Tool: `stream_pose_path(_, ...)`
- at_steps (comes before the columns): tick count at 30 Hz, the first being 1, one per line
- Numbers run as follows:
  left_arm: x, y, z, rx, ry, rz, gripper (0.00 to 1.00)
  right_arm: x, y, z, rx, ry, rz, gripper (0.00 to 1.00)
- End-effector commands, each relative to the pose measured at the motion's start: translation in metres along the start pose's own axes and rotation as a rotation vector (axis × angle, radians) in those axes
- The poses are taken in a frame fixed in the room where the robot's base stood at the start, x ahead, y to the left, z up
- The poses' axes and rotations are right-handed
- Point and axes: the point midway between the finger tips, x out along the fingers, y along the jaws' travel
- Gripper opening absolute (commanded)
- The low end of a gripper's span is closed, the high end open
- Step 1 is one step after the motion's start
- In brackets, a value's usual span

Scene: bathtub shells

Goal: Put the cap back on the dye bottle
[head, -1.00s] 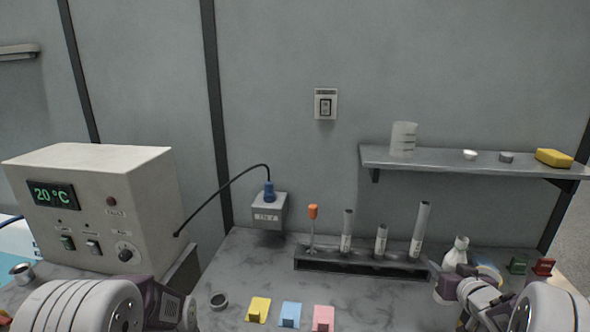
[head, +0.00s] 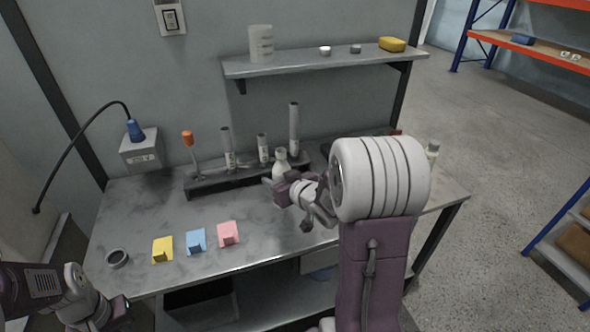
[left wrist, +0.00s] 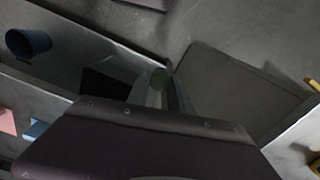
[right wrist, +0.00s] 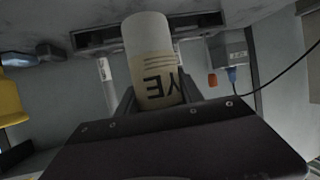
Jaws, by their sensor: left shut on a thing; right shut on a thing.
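My right gripper (head: 283,190) is shut on the white dye bottle (head: 281,165), in front of the tube rack. The bottle stands roughly upright in the head view, with its narrow neck up. In the right wrist view the bottle (right wrist: 150,60) fills the space between the fingers, and part of its label reads "YE". My left gripper (head: 122,308) is low at the left, by the table's front edge and far from the bottle. In the left wrist view it is shut on a small greenish round thing (left wrist: 158,80), which looks like the cap. Its details are dark.
A rack (head: 205,182) with several tubes stands at the back of the table. The middle of the tabletop is clear. A shelf (head: 300,65) hangs above.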

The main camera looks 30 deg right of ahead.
Motion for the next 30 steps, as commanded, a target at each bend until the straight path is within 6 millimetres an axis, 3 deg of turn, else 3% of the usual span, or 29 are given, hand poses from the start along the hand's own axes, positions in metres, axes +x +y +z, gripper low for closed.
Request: stream_pose_path(30, 0.000, 0.000, 0.000, 0.000, 0.000, 0.000, 0.00, 0.045, -0.196, 0.042, -0.136, -0.002, -0.330, 0.00)
